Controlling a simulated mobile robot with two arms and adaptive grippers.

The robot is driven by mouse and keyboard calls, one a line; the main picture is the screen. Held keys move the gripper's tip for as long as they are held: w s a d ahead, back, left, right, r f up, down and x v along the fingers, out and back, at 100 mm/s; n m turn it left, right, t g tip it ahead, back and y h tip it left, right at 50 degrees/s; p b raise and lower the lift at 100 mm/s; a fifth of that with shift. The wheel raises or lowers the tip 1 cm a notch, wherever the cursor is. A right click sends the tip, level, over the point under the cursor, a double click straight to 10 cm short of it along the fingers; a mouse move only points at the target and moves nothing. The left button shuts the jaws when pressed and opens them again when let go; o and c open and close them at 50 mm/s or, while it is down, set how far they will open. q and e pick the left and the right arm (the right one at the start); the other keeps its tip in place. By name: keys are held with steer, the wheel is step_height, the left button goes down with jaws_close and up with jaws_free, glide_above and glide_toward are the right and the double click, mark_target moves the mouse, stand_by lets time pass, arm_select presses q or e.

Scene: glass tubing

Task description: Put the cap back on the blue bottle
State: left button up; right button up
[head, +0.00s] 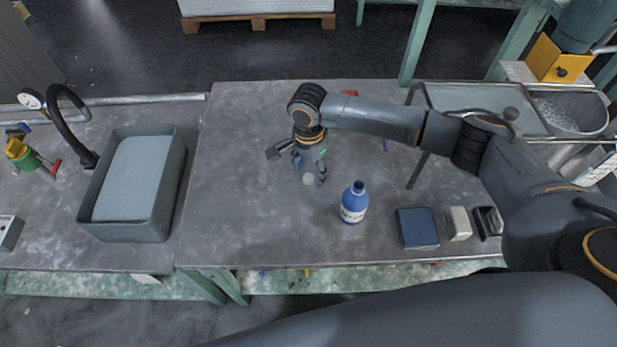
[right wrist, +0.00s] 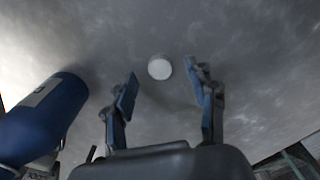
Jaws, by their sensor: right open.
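The blue bottle (head: 354,202) stands upright on the grey table, with a pale label and an uncapped-looking neck. It also shows at the left of the right wrist view (right wrist: 45,118). A small round whitish cap (head: 308,179) lies on the table to the left of the bottle. In the right wrist view the cap (right wrist: 160,68) is ahead of the fingers, roughly in line with the gap between them. My right gripper (head: 310,179) points down over the cap; its fingers (right wrist: 163,92) are apart with nothing between them. My left gripper does not show.
A blue box (head: 417,228), a whitish block (head: 458,223) and a dark item (head: 488,222) are right of the bottle. A grey sink basin (head: 178,190) is at the left. The table's left half (head: 230,170) is clear.

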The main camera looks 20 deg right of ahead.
steer(key=shift+f, duration=0.7)
steer(key=shift+c, duration=0.4)
steer(key=c, duration=0.7)
steer(key=shift+r, duration=0.1)
steer(key=shift+r, duration=0.6)
steer(key=s+a+r+p, duration=0.2)
steer(key=s+a+r, duration=0.7)
steer(key=s+r, duration=0.1)
steer(key=shift+s+a+r, duration=0.15)
steer(key=shift+s+r, duration=0.1)
steer(key=shift+r, duration=0.6)
